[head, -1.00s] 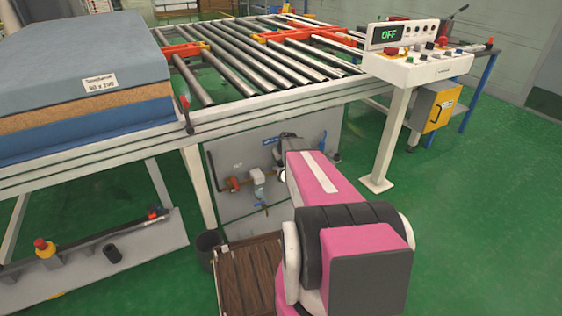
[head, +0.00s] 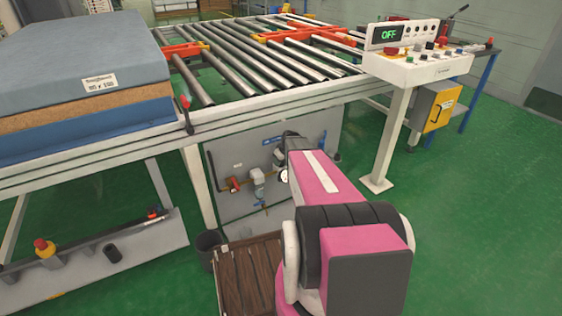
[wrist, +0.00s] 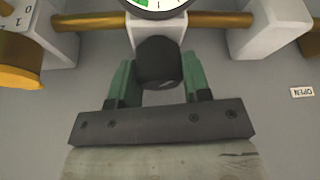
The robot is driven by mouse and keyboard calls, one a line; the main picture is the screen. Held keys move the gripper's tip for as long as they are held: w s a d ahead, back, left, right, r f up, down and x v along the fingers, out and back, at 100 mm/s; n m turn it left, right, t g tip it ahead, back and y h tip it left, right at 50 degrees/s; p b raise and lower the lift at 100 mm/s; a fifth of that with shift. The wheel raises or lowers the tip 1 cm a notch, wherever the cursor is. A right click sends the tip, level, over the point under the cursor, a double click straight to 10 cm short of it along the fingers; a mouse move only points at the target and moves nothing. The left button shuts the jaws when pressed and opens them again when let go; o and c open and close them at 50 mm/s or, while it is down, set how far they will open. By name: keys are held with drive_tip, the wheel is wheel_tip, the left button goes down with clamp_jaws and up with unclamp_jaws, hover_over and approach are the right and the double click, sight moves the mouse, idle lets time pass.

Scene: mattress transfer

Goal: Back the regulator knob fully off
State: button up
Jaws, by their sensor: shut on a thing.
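The regulator knob (wrist: 159,62) is a dark round knob under a white regulator body (wrist: 150,30) in the wrist view. My gripper (wrist: 160,82) has its two green fingers on either side of the knob, shut on it. A dial gauge (wrist: 158,5) with a green sector shows just above, cut off by the picture's top edge. In the head view my pink arm reaches to the grey panel (head: 225,195) under the roller conveyor. The arm hides the knob and gripper there.
A brass pipe (wrist: 90,21) runs across the panel, with a white fitting (wrist: 275,22) on the right. An "OPEN" label (wrist: 302,92) is at the right.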

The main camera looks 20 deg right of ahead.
drive_tip(key=n+y, duration=0.1)
drive_tip(key=n, duration=0.2)
drive_tip(key=n+g+y, duration=0.1)
drive_tip(key=n, duration=0.2)
drive_tip(key=shift+g, duration=0.3)
drive_tip(key=shift+n, duration=0.4)
drive_tip(key=o, duration=0.9)
drive_tip(key=shift+o, duration=0.2)
drive_tip(key=v, duration=1.1)
drive_tip(key=s+a+m+g+h, duration=0.2)
drive_tip(key=s+a+m, duration=0.9)
drive_tip(key=s+a, duration=0.7)
drive_tip(key=s+r+h, duration=0.1)
drive_tip(key=s, duration=0.2)
drive_tip(key=shift+s+g+h, duration=0.3)
drive_tip(key=shift+s+h, duration=0.1)
